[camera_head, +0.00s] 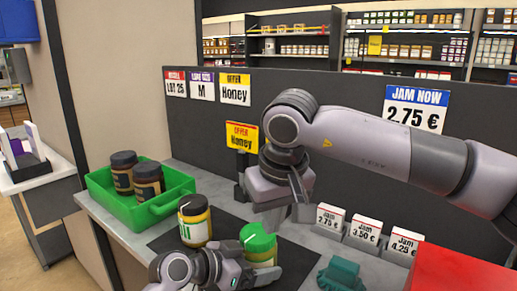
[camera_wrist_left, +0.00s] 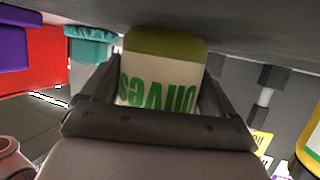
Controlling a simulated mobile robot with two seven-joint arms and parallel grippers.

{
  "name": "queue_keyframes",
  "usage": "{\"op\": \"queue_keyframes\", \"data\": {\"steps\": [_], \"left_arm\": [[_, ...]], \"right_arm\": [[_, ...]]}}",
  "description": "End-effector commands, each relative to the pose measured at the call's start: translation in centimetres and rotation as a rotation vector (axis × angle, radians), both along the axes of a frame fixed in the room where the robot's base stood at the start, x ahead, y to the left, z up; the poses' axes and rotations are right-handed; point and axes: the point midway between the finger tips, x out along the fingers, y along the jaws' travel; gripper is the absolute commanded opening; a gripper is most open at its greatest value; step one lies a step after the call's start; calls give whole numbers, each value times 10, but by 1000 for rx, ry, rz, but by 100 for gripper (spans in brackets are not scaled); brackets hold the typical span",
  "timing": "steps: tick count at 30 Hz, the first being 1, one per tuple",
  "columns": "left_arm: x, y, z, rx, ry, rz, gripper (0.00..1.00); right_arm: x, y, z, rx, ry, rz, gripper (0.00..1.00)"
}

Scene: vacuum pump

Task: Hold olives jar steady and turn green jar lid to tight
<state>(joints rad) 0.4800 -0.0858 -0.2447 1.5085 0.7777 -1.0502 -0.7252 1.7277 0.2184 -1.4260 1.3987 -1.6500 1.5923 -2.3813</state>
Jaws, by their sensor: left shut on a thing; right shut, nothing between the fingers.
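The olives jar (camera_head: 262,259) stands upright on the dark mat, with its green lid (camera_head: 258,238) sitting on top. My left gripper (camera_head: 250,274) is shut on the jar's body from the front left. In the left wrist view the jar (camera_wrist_left: 160,75) appears upside down between the fingers, its green lettering showing; its lid is hidden there. My right gripper (camera_head: 297,210) is shut and empty, pointing down, above and slightly right of the green lid, apart from it. I cannot tell how tight the lid is.
A black-lidded jar (camera_head: 195,224) stands left of the olives jar. A green tray (camera_head: 160,212) holds two dark jars. A teal object (camera_head: 341,275) and a red box (camera_head: 460,268) lie to the right. Price cards (camera_head: 364,226) line the back, before a dark partition (camera_head: 330,95).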

Motion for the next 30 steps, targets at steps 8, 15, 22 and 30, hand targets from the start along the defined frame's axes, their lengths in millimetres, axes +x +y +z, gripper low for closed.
{"op": "queue_keyframes", "data": {"steps": [8,15,22,30], "left_arm": [[-2,0,-7,6,16,-4,98],[-2,0,-4,3,10,-2,100],[-9,13,3,4,5,1,100],[-34,47,21,5,3,0,100]], "right_arm": [[0,0,-1,0,0,0,0],[0,0,-1,0,0,1,0],[0,0,-1,0,0,0,0],[0,0,-1,0,0,0,0]]}}
